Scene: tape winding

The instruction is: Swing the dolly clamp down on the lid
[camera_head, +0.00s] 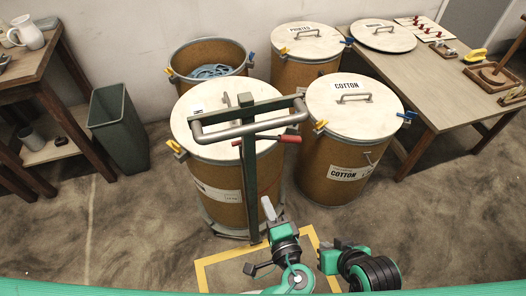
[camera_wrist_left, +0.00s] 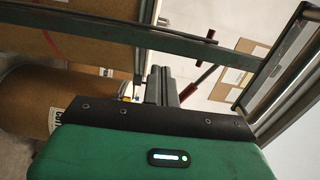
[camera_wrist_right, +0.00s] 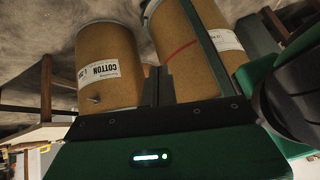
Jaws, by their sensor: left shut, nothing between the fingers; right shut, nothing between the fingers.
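The fibre drum (camera_head: 215,175) with a pale round lid (camera_head: 215,125) stands on the dolly, behind its green upright post (camera_head: 250,190). The dolly clamp's red handle (camera_head: 290,138) sticks out to the right of the post, below the grey push bar (camera_head: 240,129). The red handle also shows in the left wrist view (camera_wrist_left: 206,64). I cannot tell the clamp's exact angle to the lid. My left gripper (camera_head: 268,208) is shut and empty, low in front of the post; its fingers show in the left wrist view (camera_wrist_left: 160,84). My right gripper (camera_head: 328,258) is shut and empty, lower and right.
A cotton drum (camera_head: 340,170) stands close to the right, a printed drum (camera_head: 300,70) and an open drum (camera_head: 210,80) behind. A worktable (camera_head: 440,90) is at the right, a grey bin (camera_head: 118,130) at the left. Yellow floor tape (camera_head: 225,258) marks the clear floor in front.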

